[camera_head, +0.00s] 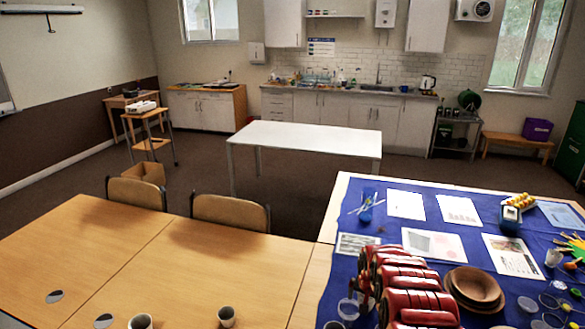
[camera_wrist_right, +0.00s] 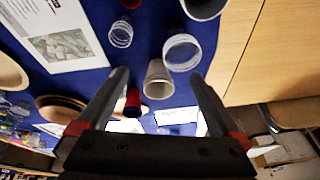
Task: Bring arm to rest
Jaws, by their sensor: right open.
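My right gripper (camera_wrist_right: 160,73) is open in the right wrist view, its two dark fingers spread wide. Nothing is gripped. A pale cup (camera_wrist_right: 158,88) shows in the gap between the fingers, apparently beyond them, and a dark red cup (camera_wrist_right: 133,103) shows beside the left finger. My red jointed right arm (camera_head: 405,285) reaches over the blue cloth (camera_head: 325,292) at the bottom of the head view. I cannot make out its fingertips there. My left arm and gripper are not in view.
Wooden bowls (camera_head: 474,287), a blue cup with straws (camera_head: 366,204), paper sheets (camera_head: 436,244) and clear cups (camera_head: 348,309) crowd the blue cloth near my arm. A white table (camera_head: 303,137) stands farther back.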

